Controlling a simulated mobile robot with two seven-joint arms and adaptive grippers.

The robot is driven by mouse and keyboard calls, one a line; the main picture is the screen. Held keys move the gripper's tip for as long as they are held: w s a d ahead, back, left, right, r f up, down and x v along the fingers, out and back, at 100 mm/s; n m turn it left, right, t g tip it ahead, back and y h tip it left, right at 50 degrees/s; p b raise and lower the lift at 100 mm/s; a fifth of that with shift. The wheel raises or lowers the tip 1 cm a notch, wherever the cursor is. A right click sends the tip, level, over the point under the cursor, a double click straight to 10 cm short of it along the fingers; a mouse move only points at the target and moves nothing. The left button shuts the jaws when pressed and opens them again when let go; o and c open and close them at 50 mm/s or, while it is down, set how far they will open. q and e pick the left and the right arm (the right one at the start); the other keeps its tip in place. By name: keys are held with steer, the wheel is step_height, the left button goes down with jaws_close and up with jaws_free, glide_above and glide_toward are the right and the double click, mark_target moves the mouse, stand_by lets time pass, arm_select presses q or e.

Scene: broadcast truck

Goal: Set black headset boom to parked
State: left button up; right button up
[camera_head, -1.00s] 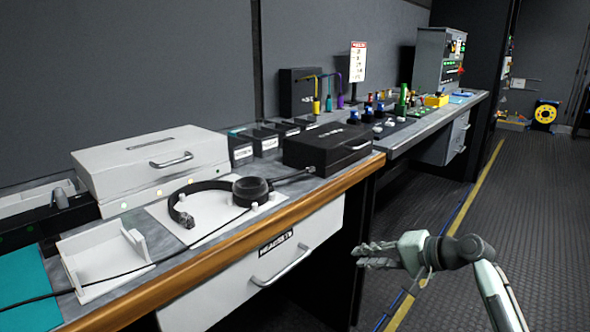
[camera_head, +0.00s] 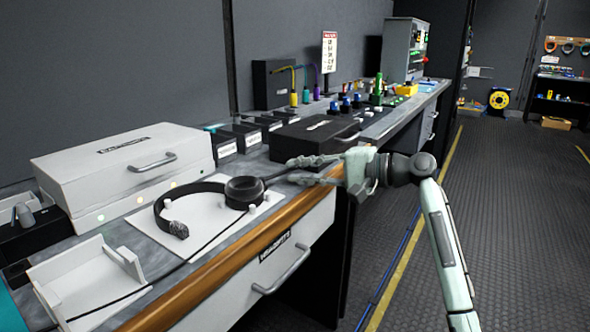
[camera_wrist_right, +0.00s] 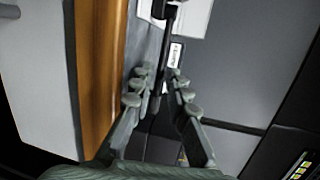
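The black headset (camera_head: 244,191) lies on a white pad on the bench, its headband curving left from the round ear cup. Its thin dark boom (camera_head: 273,177) reaches right from the ear cup towards my right gripper (camera_head: 296,171). In the right wrist view, the boom (camera_wrist_right: 160,45) runs down between the spread fingers of the right gripper (camera_wrist_right: 160,72), with gaps showing beside it. The gripper is open and does not visibly grip the boom. The boom's far end is partly hidden by the fingers in the head view. My left gripper is not in view.
A black case (camera_head: 312,135) stands just behind the right gripper. The wooden bench edge (camera_head: 240,248) runs below it, above a white drawer (camera_head: 285,262). A white case (camera_head: 125,165) and a white cradle (camera_head: 85,280) are at the left. The floor at the right is clear.

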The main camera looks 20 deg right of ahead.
steer(key=shift+w+a+f, duration=0.1)
steer(key=shift+w+a, duration=0.35)
steer(key=shift+a, duration=0.1)
jaws_close()
